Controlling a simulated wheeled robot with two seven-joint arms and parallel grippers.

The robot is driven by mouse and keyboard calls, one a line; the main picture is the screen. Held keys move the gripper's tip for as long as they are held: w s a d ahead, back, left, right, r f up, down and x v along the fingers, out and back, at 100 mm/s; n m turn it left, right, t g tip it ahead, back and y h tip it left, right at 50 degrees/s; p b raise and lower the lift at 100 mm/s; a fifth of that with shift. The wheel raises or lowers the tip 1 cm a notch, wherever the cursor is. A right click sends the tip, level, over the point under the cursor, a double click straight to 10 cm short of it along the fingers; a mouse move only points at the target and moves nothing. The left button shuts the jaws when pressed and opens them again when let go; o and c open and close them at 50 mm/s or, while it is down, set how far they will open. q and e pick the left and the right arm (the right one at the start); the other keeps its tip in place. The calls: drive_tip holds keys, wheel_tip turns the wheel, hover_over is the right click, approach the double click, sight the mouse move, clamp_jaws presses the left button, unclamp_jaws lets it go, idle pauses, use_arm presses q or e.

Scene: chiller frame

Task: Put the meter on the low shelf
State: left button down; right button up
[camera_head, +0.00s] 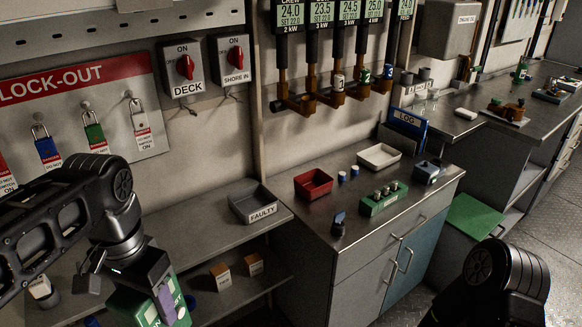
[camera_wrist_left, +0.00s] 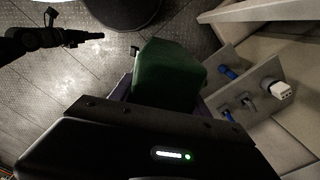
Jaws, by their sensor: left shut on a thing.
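The meter, a green box with a white label (camera_head: 146,312), is at the bottom left of the head view. My left gripper (camera_head: 165,302) is shut on it, with a purple finger pad against its side. In the left wrist view the dark green meter (camera_wrist_left: 168,75) stands out beyond the jaws, over the floor. The low shelf (camera_head: 232,296) is below the grey shelf with the bin, to the right of my left gripper. The meter partly covers its left part. My right gripper is out of view; only dark parts of my right arm show.
Two small orange-and-white boxes (camera_head: 221,275) (camera_head: 254,264) stand on the low shelf. The FAULTY bin (camera_head: 255,203) stands on the shelf above. The cabinet (camera_head: 350,272) bounds the right side. In the left wrist view, blue items and a white one (camera_wrist_left: 281,90) are at the right.

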use_arm(q)
drive_tip(key=w+a+f+n, duration=0.1)
drive_tip(key=w+f+n, duration=0.25)
drive_tip(key=w, duration=0.95)
drive_tip(key=w+d+f, duration=0.2)
drive_tip(key=f, duration=0.3)
drive_tip(key=w+d+f, duration=0.3)
drive_tip(key=f, duration=0.3)
drive_tip(key=shift+w+f, duration=0.2)
drive_tip(key=shift+f, duration=0.1)
